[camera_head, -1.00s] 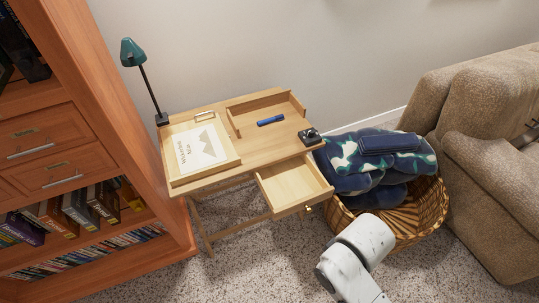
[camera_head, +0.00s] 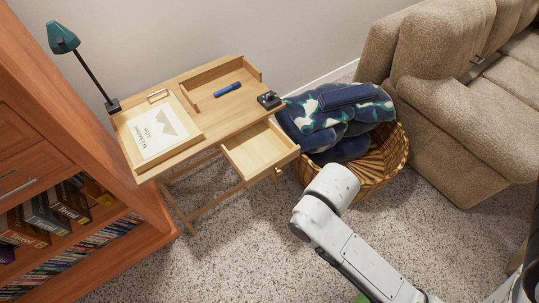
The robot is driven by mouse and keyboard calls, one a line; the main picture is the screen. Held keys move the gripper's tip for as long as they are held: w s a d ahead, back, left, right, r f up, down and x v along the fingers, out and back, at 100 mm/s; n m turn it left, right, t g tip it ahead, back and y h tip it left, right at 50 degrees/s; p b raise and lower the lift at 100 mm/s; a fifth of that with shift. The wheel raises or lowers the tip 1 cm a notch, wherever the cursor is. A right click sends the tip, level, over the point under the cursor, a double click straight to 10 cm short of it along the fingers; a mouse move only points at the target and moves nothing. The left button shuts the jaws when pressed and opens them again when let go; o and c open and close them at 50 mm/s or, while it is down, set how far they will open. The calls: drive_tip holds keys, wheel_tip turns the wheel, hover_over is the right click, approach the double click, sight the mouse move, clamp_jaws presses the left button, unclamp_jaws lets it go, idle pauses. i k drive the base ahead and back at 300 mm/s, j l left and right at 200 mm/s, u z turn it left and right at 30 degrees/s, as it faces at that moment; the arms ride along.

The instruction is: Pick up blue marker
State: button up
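The blue marker (camera_head: 228,89) lies on top of the small wooden desk (camera_head: 205,118), inside the low raised edging at the back right. My white arm reaches up from the lower right, with its bend in front of the wicker basket. My gripper is not visible in this view. Nothing of mine touches the marker or the desk in the picture.
A framed print (camera_head: 157,131) and a small black object (camera_head: 269,100) rest on the desk. Its drawer (camera_head: 262,149) is open. A teal lamp (camera_head: 63,38), bookcase (camera_head: 75,120), wicker basket (camera_head: 389,159) with blankets and sofa (camera_head: 440,75) surround it.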

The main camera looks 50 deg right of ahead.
sight(235, 85)
drive_tip(key=i+l+u, duration=0.15)
drive_tip(key=i+l, duration=0.4)
drive_tip(key=i, duration=0.25)
drive_tip(key=i+l+u, duration=0.15)
drive_tip(key=i+l, duration=0.5)
drive_tip(key=i, duration=0.1)
